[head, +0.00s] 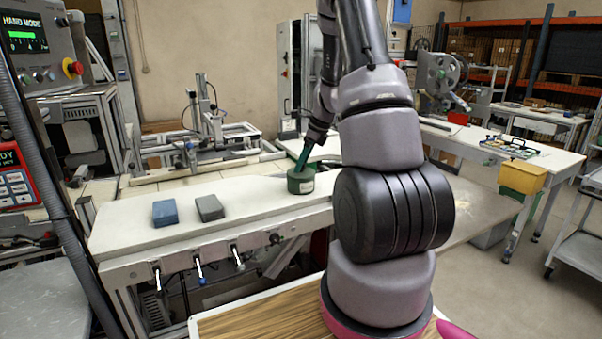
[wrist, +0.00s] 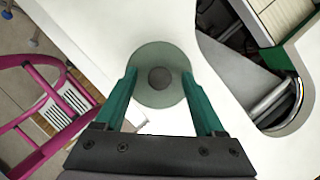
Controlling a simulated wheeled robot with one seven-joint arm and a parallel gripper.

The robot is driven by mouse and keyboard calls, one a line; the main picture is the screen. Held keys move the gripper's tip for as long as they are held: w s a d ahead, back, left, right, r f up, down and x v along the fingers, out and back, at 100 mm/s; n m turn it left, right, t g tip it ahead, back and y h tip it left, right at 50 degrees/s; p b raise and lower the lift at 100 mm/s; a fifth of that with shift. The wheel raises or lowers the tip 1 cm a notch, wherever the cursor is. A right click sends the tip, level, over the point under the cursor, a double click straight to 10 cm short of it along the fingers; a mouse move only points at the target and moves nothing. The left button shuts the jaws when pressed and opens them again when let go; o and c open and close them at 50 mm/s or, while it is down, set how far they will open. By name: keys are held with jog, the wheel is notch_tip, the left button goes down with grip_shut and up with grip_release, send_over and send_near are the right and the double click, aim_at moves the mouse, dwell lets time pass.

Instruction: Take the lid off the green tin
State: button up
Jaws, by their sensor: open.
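The green tin (head: 301,181) stands upright on the pale worktop, near its right end in the head view. In the wrist view the tin's round grey-green lid (wrist: 160,58) shows from above, with a dark round knob (wrist: 160,78) at its middle. My gripper (wrist: 160,78) is open, with one green finger at each side of the lid's near half. The fingers reach down over the tin in the head view too. I cannot tell whether either finger touches the lid. The tin's sides are hidden in the wrist view.
A blue block (head: 165,212) and a grey block (head: 210,208) lie on the worktop (head: 255,200) left of the tin. The worktop between the grey block and the tin is clear. In the wrist view, a curved worktop edge (wrist: 205,30) lies right of the tin.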

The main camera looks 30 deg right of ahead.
jog(key=shift+c, duration=0.3)
grip_shut()
